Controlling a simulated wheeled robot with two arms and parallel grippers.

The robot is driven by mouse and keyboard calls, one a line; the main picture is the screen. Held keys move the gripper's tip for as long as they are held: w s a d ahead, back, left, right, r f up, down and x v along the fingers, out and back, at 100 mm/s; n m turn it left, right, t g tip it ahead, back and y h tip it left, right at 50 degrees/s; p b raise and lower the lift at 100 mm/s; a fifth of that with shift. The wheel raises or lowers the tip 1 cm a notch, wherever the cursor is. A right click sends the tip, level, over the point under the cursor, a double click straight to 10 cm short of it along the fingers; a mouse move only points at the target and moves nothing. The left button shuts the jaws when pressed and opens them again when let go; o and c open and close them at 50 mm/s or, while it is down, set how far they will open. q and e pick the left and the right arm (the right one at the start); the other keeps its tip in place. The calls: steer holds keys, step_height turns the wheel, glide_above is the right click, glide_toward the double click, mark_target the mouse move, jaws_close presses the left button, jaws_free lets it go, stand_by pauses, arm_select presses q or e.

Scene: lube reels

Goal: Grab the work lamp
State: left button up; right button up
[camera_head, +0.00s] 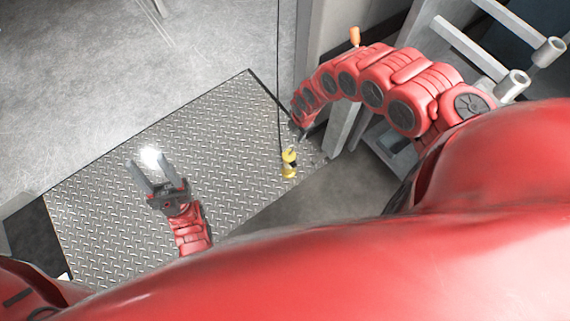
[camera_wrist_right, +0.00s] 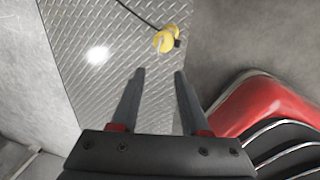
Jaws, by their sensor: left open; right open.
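The yellow work lamp (camera_head: 289,164) is at the end of a dark cable, over the right part of the diamond-plate floor. It also shows in the right wrist view (camera_wrist_right: 166,40), beyond my right fingertips and slightly above the gap between them. My right gripper (camera_wrist_right: 158,72) is open and empty, apart from the lamp. In the head view my right gripper (camera_head: 298,131) is small and partly obscured, just above the lamp. My left gripper (camera_head: 149,163) is open and empty over the plate, well left of the lamp.
The diamond-plate floor (camera_head: 110,225) has a bright glare patch beside my left fingers. A dark cable (camera_head: 279,70) runs down to the lamp. Grey metal steps or a rack (camera_head: 470,45) and an orange object (camera_head: 354,36) stand close to my right arm. Concrete floor (camera_head: 80,70) is clear at left.

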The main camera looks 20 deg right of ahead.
steer(key=w+f+b, duration=0.1)
steer(key=f+b, duration=0.2)
steer(key=f, duration=0.2)
steer(key=w+a+f+b, duration=0.1)
steer(key=f+b, duration=0.3)
steer(key=f, duration=0.1)
steer(key=a+f+b, duration=0.1)
steer(key=f+b, duration=0.2)
steer(key=f, duration=0.3)
steer(key=shift+w+b, duration=0.35)
steer(key=shift+w, duration=0.05)
steer(key=shift+d+f, duration=0.15)
steer(key=shift+f, duration=0.2)
steer(key=shift+w+r, duration=0.1)
jaws_close()
